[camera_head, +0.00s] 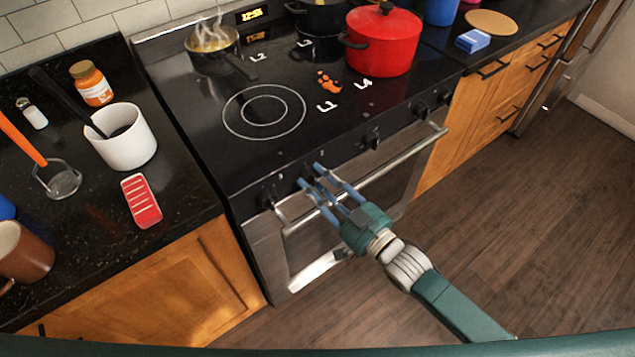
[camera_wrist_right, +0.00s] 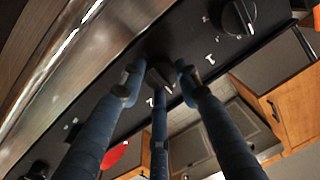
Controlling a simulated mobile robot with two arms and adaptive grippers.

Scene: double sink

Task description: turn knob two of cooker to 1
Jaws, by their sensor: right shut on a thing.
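The cooker (camera_head: 215,165) has a row of black knobs along its front panel. My right gripper (camera_head: 313,180) reaches in from the lower right in the head view, with its blue fingers at the second knob from the left. In the right wrist view, the gripper (camera_wrist_right: 158,80) is shut around this knob (camera_wrist_right: 160,75), which is mostly hidden by the fingertips; its exact angle cannot be told. The leftmost knob (camera_head: 268,200) is free, and so is the knob to the right (camera_head: 372,140). My left gripper is not in view.
The oven handle (camera_head: 370,180) runs just below the knobs, under my right gripper's fingers. On the cooktop are a steaming pan (camera_head: 212,50) and a red pot (camera_head: 385,42). Floor at right is clear.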

